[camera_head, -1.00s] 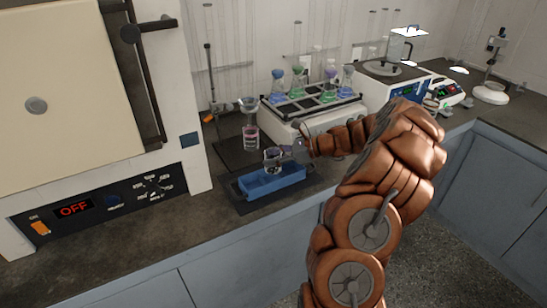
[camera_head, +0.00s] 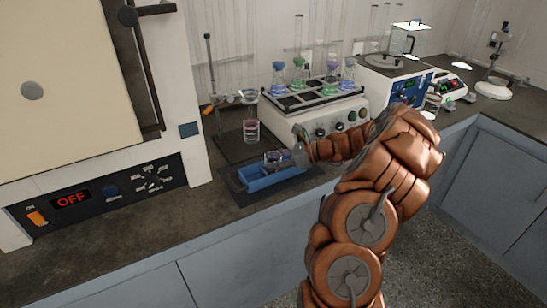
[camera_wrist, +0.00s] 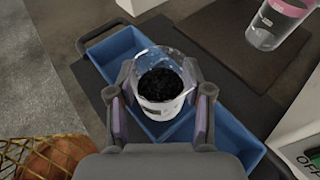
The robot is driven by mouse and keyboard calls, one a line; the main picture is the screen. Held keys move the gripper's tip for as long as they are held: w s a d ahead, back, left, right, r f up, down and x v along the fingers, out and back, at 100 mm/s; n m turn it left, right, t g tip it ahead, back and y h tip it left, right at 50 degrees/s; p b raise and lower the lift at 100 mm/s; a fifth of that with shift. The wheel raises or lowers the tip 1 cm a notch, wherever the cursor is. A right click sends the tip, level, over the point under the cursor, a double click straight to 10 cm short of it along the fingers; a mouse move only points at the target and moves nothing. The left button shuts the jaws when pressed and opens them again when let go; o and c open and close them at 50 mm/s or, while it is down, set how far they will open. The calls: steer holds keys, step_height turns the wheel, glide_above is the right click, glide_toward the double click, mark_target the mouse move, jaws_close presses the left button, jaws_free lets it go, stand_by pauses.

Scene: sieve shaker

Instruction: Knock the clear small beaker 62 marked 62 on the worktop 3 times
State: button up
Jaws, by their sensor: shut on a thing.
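A clear small beaker (camera_wrist: 164,82) with dark granular contents is held between the two fingers of my gripper (camera_wrist: 161,95) in the wrist view. A label shows low on its wall, but I cannot read the number. In the head view the beaker (camera_head: 272,160) is at the blue tray (camera_head: 270,180), with its lower part hidden by the tray's walls. I cannot tell whether its base touches the tray floor. My gripper (camera_head: 292,156) reaches it from the right. The dark worktop (camera_head: 130,222) lies in front and to the left of the tray.
A shaker with several flasks (camera_head: 318,105) is behind my arm. The oven (camera_head: 80,90) stands at the left, its panel reading OFF. The front left worktop is clear.

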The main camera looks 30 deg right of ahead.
steer(key=shift+s+a+f, duration=0.1)
steer(key=shift+s+f, duration=0.1)
steer(key=shift+f, duration=0.75)
steer(key=shift+r, duration=0.1)
steer(key=shift+w+r+p, duration=0.2)
steer(key=shift+r+p, duration=1.45)
steer(key=shift+r, duration=0.3)
steer(key=shift+f, duration=0.65)
steer(key=o, duration=1)
